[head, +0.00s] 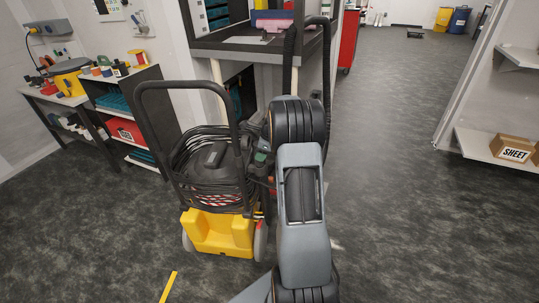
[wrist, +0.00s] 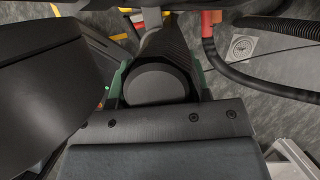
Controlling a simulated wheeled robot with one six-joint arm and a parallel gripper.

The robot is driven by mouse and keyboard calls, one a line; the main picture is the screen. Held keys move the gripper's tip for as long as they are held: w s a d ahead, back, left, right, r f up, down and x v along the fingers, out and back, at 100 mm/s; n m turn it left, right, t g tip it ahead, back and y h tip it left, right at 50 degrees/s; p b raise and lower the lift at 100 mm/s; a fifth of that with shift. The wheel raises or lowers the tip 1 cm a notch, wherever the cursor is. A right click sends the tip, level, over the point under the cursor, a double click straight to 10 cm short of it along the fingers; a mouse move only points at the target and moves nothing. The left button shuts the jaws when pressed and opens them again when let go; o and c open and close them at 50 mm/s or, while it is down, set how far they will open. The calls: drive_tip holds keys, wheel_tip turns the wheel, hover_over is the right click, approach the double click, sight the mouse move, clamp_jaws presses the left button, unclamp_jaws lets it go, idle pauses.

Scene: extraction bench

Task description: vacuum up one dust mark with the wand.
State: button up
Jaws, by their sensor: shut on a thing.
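The vacuum machine (head: 222,232) stands in the middle of the head view, with a yellow base, black handle frame and coiled black cord. My gripper (wrist: 158,88) has green-edged fingers on both sides of a black, round-ended grip of the wand (wrist: 155,84) in the wrist view. It is shut on that grip. The wand's lower end is hidden. In the head view my arm covers most of the gripper and wand, beside the machine's right side. A black hose (wrist: 258,83) with a red cuff (wrist: 208,24) runs right. I cannot make out a dust mark for certain.
A bench (head: 233,48) stands close behind the machine. A shelf unit (head: 130,108) with bins is at left. A shelf with a cardboard box (head: 512,149) is at right. A yellow floor strip (head: 169,286) lies in front. The grey floor (head: 400,110) at right is open.

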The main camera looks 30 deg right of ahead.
sight(256, 145)
drive_tip(key=shift+s+a+f+g+y+p, duration=0.1)
drive_tip(key=shift+a+f+g+y+p, duration=0.2)
drive_tip(key=shift+a+f+p, duration=0.55)
drive_tip(key=shift+w+d+r+p, duration=0.1)
drive_tip(key=shift+w+r+p, duration=0.25)
drive_tip(key=shift+r+p, duration=0.65)
drive_tip(key=shift+w+p, duration=0.15)
drive_tip(key=shift+p, duration=0.3)
clamp_jaws()
drive_tip(key=shift+w+d+r+p, duration=0.1)
drive_tip(key=shift+w+r+p, duration=0.55)
drive_tip(key=shift+r, duration=0.1)
drive_tip(key=shift+s+r, duration=0.1)
drive_tip(key=shift+r, duration=0.2)
drive_tip(key=shift+s+r+p, duration=0.15)
drive_tip(key=shift+r+p, duration=0.15)
drive_tip(key=shift+s+d+r+p, duration=0.2)
drive_tip(key=shift+s+r+p, duration=0.05)
drive_tip(key=shift+r+p, duration=0.3)
drive_tip(key=shift+s+f, duration=0.1)
drive_tip(key=shift+f, duration=0.1)
